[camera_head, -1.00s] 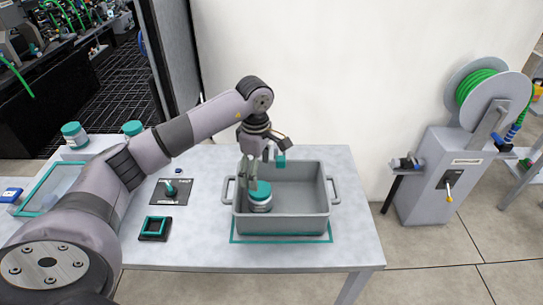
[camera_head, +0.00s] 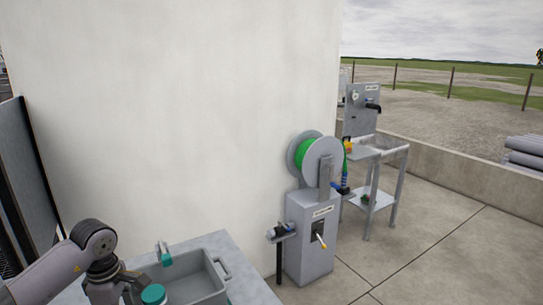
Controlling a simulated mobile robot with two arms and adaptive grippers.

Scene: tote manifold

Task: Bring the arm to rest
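My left arm comes in at the lower left, and its gripper (camera_head: 146,277) is low over the grey tote (camera_head: 207,273). Its fingers look spread, one with a teal tip showing to the right. A jar with a teal lid (camera_head: 153,293) is in the tote beside the gripper, cut by the bottom edge. I see no grip on the jar; the lower finger is partly out of frame. My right gripper is not in view.
The tote stands on a grey table (camera_head: 246,277) against a pale wall (camera_head: 180,110). A grey cabinet (camera_head: 310,245) with a green hose reel (camera_head: 315,158) stands right of the table. A metal stand (camera_head: 375,165) is behind it. Open floor lies at the right.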

